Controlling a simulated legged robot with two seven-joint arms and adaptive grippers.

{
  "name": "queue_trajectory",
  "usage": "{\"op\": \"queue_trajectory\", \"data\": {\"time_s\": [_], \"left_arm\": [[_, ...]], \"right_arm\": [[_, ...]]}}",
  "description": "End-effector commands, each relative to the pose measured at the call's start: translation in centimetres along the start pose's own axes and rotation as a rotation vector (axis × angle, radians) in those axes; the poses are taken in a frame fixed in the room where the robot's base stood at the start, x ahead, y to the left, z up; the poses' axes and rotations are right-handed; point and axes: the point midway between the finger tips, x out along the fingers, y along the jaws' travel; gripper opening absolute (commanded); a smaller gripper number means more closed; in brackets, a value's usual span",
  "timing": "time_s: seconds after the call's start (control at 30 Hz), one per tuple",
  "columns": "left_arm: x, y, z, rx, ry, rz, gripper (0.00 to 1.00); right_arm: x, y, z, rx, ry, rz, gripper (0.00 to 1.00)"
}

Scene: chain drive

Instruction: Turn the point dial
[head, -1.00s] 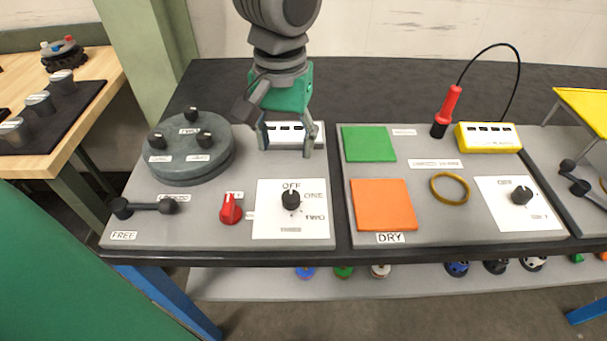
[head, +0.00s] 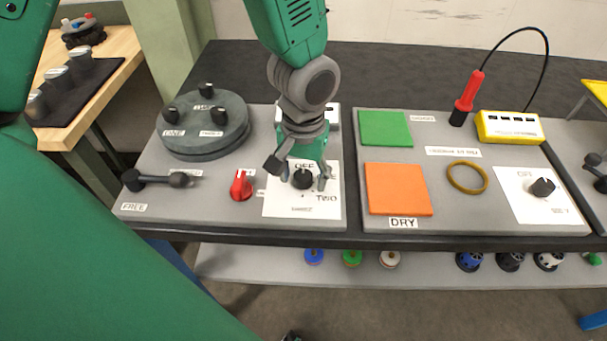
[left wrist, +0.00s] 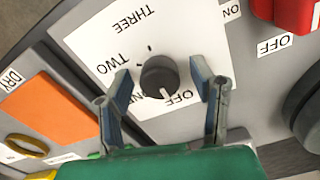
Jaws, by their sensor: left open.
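The dial is a black round knob (head: 303,179) on a white plate (head: 290,208) with the labels OFF, ONE, TWO and THREE. In the left wrist view the knob (left wrist: 159,76) has a white pointer mark toward the OFF label. My left gripper (head: 303,181) is open over the plate, with one finger on each side of the knob. In the left wrist view the gripper (left wrist: 161,78) shows a gap between each finger and the knob. Part of the ONE label is hidden behind a finger. My right gripper is not in view.
A red knob (head: 241,185) stands just left of the plate, with a dark lever (head: 155,180) and a round grey turntable (head: 205,130) beyond. To the right lie an orange square (head: 398,189), a yellow ring (head: 467,177) and another dial (head: 542,187).

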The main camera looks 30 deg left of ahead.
Motion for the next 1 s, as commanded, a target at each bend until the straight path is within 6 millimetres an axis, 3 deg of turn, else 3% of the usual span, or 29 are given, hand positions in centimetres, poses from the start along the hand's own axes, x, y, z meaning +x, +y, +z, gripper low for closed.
{"op": "queue_trajectory", "data": {"time_s": [0.2, 0.23, 0.37, 0.73, 1.0], "left_arm": [[0.1, -0.1, 0.0, 0.000, 0.000, 0.002, 0.51], [0.0, -0.1, 0.0, 0.000, 0.000, 0.002, 0.47], [0.1, -0.2, -0.1, 0.001, 0.000, 0.003, 0.01], [0.0, -0.1, -0.2, 0.028, 0.001, 0.001, 0.02], [-0.3, -0.1, -0.2, 0.177, 0.001, 0.002, 0.02]], "right_arm": [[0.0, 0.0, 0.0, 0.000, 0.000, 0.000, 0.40], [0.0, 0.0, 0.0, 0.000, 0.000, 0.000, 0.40], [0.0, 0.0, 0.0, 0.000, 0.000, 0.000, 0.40], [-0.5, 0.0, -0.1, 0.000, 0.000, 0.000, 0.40], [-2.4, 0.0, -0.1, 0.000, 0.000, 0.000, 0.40]]}}
